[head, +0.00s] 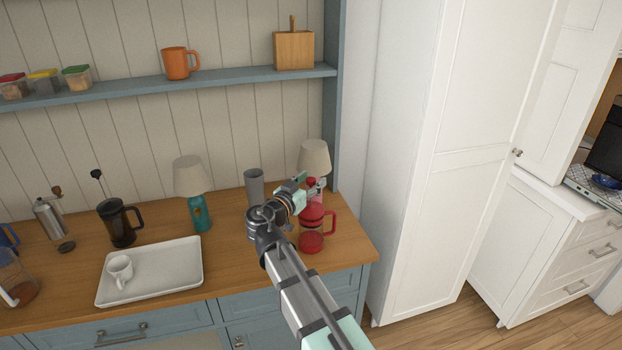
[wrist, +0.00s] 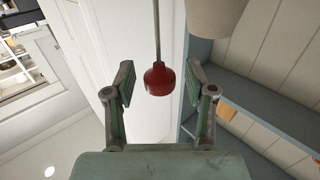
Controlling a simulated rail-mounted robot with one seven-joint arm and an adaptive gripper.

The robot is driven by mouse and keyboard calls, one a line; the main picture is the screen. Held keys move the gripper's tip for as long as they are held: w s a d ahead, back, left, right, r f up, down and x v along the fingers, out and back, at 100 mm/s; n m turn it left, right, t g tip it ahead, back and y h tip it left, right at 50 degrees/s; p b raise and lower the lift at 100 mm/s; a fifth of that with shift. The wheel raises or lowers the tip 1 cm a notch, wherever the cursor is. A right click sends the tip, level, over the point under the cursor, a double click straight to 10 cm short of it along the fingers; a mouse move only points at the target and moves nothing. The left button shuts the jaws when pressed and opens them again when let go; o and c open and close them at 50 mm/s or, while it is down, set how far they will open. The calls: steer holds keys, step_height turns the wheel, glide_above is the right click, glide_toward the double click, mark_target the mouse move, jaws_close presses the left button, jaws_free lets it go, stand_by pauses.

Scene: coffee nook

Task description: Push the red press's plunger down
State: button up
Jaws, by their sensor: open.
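The red press (head: 312,241) stands upright on the right end of the wooden counter, with its red handle on the right. Its plunger is raised: the red knob (wrist: 159,79) sits on a thin rod (wrist: 157,30) in the wrist view. My gripper (wrist: 158,88) is open and empty, with one green-padded finger on each side of the knob and visible gaps to it. In the head view my gripper (head: 302,186) is at the height of the knob, above the press lid, and my arm hides part of the press's left side.
A cream-shaded lamp (head: 314,157) stands behind the press. A grey cylinder (head: 254,184) is left of my gripper. A white cabinet (head: 415,170) rises at right.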

mark_target(311, 208)
jaws_close()
step_height(311, 208, down, 7)
steer(key=b, duration=1.1)
steer(key=shift+f, duration=0.1)
steer(key=shift+d, duration=0.1)
jaws_free()
